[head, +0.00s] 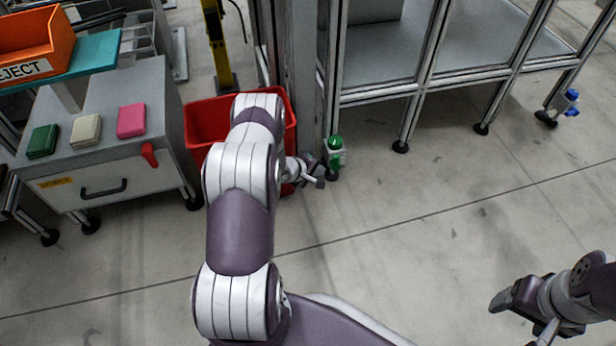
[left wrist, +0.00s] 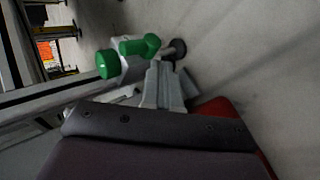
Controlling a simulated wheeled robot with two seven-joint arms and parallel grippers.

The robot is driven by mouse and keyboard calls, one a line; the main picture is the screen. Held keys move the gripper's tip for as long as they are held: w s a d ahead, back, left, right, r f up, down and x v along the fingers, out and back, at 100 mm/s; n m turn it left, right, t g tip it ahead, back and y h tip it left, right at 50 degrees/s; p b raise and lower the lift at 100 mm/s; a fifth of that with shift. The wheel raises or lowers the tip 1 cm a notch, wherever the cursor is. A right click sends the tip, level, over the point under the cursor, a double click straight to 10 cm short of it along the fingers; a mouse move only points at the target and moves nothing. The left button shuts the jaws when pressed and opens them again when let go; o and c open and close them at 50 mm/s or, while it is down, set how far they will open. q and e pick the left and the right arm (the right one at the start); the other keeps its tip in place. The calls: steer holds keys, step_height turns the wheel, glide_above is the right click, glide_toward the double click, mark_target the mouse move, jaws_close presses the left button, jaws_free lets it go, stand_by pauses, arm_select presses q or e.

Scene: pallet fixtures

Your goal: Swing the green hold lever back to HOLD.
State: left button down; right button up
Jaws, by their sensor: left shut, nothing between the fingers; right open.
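The green hold lever (head: 336,142) sits on a small pale bracket low on a frame post, right of the red bin. In the left wrist view the green lever (left wrist: 140,46) shows a rounded grip beside a round green knob (left wrist: 108,63). My left gripper (head: 318,176) is shut and empty, close beside the lever's bracket; its fingers (left wrist: 163,88) point toward the lever in the left wrist view. I cannot tell whether they touch it. Any HOLD marking is not readable. My right gripper (head: 508,300) is open and empty over the floor at lower right.
A red bin (head: 198,122) stands behind my left arm. A grey cabinet (head: 100,175) with green, cream and pink blocks and an orange REJECT bin (head: 30,48) stands at left. A metal frame (head: 420,85) rises behind the lever. The floor (head: 430,230) at right is clear.

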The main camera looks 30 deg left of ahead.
mark_target(334, 163)
arm_select(q)
steer(key=w+b, duration=0.1)
steer(key=w+d+b, duration=0.1)
steer(key=w, duration=0.1)
steer(key=shift+w+f, duration=0.2)
steer(key=shift+w, duration=0.05)
steer(key=shift+w+r, duration=0.15)
steer(key=shift+w, duration=0.15)
arm_select(e)
step_height(334, 163, down, 3)
steer(key=shift+f, duration=0.1)
arm_select(q)
steer(key=shift+r, duration=0.1)
